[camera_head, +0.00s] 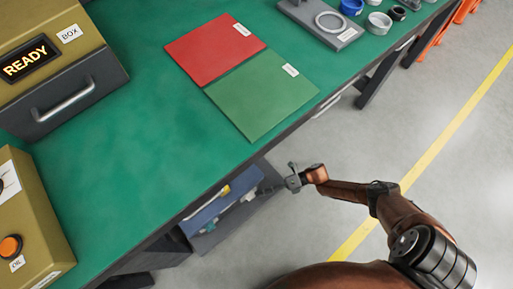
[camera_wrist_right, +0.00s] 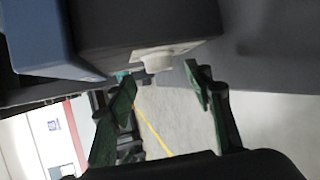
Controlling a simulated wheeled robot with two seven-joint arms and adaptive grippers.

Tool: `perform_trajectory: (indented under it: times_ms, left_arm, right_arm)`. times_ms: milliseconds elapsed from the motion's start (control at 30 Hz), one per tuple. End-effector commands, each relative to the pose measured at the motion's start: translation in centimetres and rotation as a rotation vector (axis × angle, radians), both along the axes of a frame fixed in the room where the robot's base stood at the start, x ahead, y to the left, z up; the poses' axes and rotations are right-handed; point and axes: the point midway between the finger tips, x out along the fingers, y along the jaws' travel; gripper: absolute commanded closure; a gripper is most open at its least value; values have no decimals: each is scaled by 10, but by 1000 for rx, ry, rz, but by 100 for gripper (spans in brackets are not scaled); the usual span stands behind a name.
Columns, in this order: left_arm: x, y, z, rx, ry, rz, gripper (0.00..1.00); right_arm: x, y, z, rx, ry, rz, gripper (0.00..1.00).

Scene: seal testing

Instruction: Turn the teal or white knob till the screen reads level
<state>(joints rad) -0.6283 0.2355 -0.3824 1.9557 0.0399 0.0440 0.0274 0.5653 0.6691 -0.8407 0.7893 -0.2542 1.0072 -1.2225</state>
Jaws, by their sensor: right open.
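A lit screen (camera_head: 30,62) on the olive box at the upper left reads READY. My right gripper (camera_head: 292,179) is off the bench's front edge, beside the lower shelf. In the right wrist view its two fingers (camera_wrist_right: 161,80) are apart with nothing held between them. A short whitish round part (camera_wrist_right: 157,63), possibly the white knob, sticks out of a pale plate on a dark block, just beyond the fingertips. A small teal patch (camera_wrist_right: 122,75) shows by the left fingertip, too small to identify. My left gripper is not in view.
The green bench (camera_head: 120,165) carries a red sheet (camera_head: 213,48), a green sheet (camera_head: 262,95) and a grey fixture with a ring (camera_head: 330,22). An olive unit with an orange button (camera_head: 10,246) labelled OIL stands at left. A shelf bin (camera_head: 225,213) sits below.

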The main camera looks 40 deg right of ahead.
Motion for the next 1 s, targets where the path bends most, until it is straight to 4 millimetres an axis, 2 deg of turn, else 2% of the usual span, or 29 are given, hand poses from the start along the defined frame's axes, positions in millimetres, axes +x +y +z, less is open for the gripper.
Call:
perform_trajectory:
  times_ms: [33,200,400,1000]
  left_arm:
    - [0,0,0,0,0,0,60]
    - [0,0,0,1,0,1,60]
    - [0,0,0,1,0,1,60]
    - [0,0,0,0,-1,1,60]
  right_arm:
    - [-5,-11,3,-2,2,-1,53]
    - [-17,-40,15,0,0,0,53]
    - [-25,-61,23,2,-2,1,53]
    - [-27,-66,25,2,-2,1,53]
